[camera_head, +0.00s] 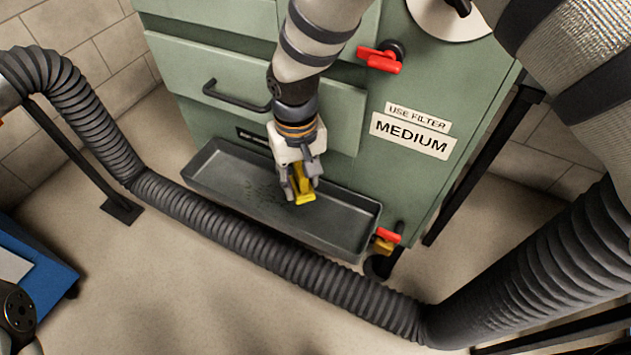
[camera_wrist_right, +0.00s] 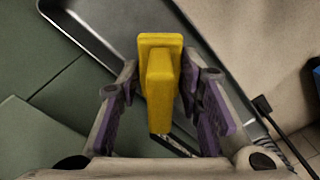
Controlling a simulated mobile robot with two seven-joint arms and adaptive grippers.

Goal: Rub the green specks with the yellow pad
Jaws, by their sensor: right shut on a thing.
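The yellow pad (camera_head: 304,190) has a handle-like block on a wider flat end. It also fills the middle of the right wrist view (camera_wrist_right: 158,75). My right gripper (camera_head: 301,180) is shut on the pad, its two fingers on either side of it. The pad is over the middle of a long dark grey tray (camera_head: 340,230) on the front of the green cabinet; I cannot tell whether it touches the tray floor. Small dark green specks (camera_head: 262,192) lie on the tray floor just left of the pad. Some may be hidden behind the gripper. My left gripper is not in view.
The green cabinet (camera_head: 230,60) has a drawer handle (camera_head: 236,97), a red valve lever (camera_head: 379,61) and a lower red lever (camera_head: 388,236) near the tray's right end. A ribbed duct hose (camera_head: 240,245) runs in front of the tray. A blue box (camera_head: 40,275) stands at left.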

